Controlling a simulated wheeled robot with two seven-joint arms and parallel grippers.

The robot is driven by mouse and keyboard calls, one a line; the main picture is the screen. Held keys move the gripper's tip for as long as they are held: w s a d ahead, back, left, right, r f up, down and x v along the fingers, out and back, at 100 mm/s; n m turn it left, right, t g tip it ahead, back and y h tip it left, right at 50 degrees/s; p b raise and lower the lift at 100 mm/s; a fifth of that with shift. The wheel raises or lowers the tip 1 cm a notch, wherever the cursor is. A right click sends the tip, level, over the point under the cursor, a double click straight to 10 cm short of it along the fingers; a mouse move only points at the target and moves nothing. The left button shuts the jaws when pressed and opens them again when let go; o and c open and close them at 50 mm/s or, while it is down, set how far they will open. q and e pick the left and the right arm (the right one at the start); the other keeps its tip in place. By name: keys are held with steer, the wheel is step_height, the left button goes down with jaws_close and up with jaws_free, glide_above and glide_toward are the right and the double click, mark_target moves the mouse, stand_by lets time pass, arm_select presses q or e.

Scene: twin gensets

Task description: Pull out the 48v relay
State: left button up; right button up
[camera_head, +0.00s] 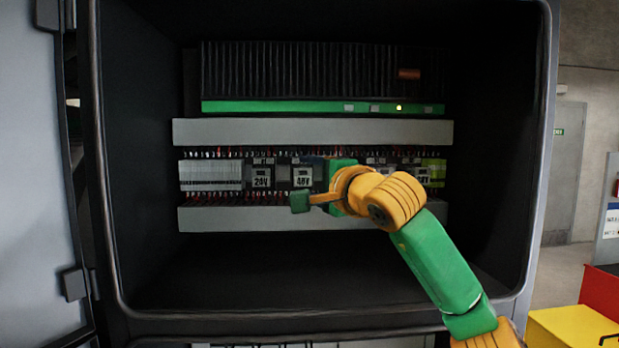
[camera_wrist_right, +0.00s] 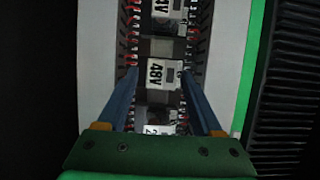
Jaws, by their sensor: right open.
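The 48V relay (camera_head: 302,177) is a small block with a white label, seated in the middle row of the cabinet, just right of the 24V relay (camera_head: 262,177). In the right wrist view, the 48V relay (camera_wrist_right: 158,73) lies between the two blue fingertips of my right gripper (camera_wrist_right: 159,75), which is open and empty. In the head view, my right gripper (camera_head: 311,180) is in front of the row at the 48V relay, hiding parts just right of it. Whether the fingers touch the relay cannot be told. My left gripper is out of view.
Grey wiring ducts (camera_head: 310,131) run above and below the relay row. Further relays (camera_head: 424,176) stand at the right of it. A black finned unit with a green strip (camera_head: 300,107) is above. The cabinet's side walls and open door (camera_head: 30,190) bound the space.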

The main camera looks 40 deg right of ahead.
steer(key=shift+c, duration=0.2)
jaws_close()
steer(key=shift+f, duration=0.15)
steer(key=shift+s+a+b, duration=0.3)
steer(key=shift+s+a, duration=0.1)
steer(key=shift+s, duration=0.2)
steer(key=shift+s+a, duration=0.1)
steer(key=shift+s, duration=0.1)
steer(key=shift+s+a, duration=0.1)
steer(key=shift+s, duration=0.05)
